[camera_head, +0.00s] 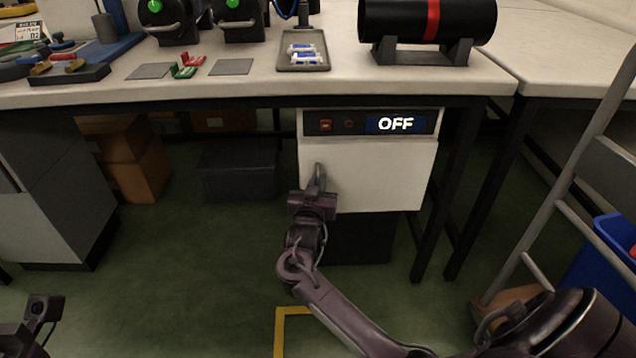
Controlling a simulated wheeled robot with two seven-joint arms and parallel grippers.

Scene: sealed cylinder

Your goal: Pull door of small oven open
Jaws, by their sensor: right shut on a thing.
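The small oven (400,165) is a white box under the workbench, with a dark panel on top that reads OFF. Its white front door looks closed. My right gripper (318,180) is at the left part of the door front and is shut on the door's handle, which is mostly hidden by the fingers. My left gripper (40,312) shows only in part at the lower left corner, away from the oven; its fingers are not clear.
The workbench (250,85) runs above the oven and holds a black cylinder (425,20) and a tray (303,52). A dark bin (238,170) and cardboard boxes stand left of the oven. A ladder and a blue bin (600,260) are at right. Green floor in front is clear.

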